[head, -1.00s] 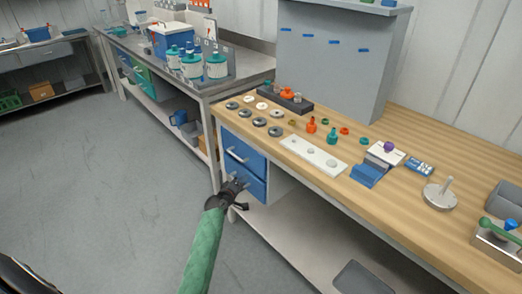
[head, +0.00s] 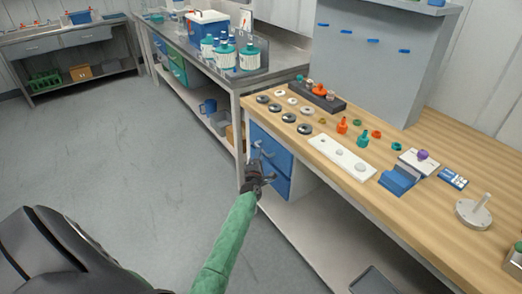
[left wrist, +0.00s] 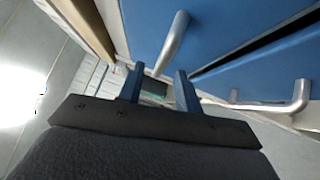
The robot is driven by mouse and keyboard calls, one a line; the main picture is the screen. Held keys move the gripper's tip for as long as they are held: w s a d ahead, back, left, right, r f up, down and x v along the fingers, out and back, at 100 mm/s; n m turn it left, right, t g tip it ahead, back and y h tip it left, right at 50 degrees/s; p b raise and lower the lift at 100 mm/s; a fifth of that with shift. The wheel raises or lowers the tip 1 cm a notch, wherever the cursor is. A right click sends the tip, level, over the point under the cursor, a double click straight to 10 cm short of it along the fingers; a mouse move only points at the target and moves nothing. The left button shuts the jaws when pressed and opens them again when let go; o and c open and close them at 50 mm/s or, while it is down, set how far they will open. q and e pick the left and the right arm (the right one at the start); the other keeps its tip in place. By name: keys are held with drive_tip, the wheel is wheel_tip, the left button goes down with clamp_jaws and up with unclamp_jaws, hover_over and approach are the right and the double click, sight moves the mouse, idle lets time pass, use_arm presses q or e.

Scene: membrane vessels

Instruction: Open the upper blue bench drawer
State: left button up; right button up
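The upper blue drawer (head: 279,155) sits under the near left end of the wooden bench and looks shut. Its grey bar handle (head: 264,152) is on its front. The lower blue drawer (head: 283,187) is below it. My left gripper (head: 262,170) is in front of the drawers, just below the upper handle, and covers part of the lower front. In the left wrist view its two blue fingers (left wrist: 160,82) stand apart with nothing clearly held. The upper handle (left wrist: 174,40) is close, its end near the gap between the fingertips; contact cannot be told. My right gripper is not in view.
The wooden bench top (head: 455,215) above the drawers holds rings, a white plate (head: 342,158), small coloured fittings and a blue block (head: 398,181). A lower shelf (head: 318,232) runs beneath. A steel bench (head: 228,80) stands behind. The floor at left is clear.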

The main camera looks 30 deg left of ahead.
use_arm(q)
drive_tip(key=shift+x, duration=1.95)
clamp_jaws()
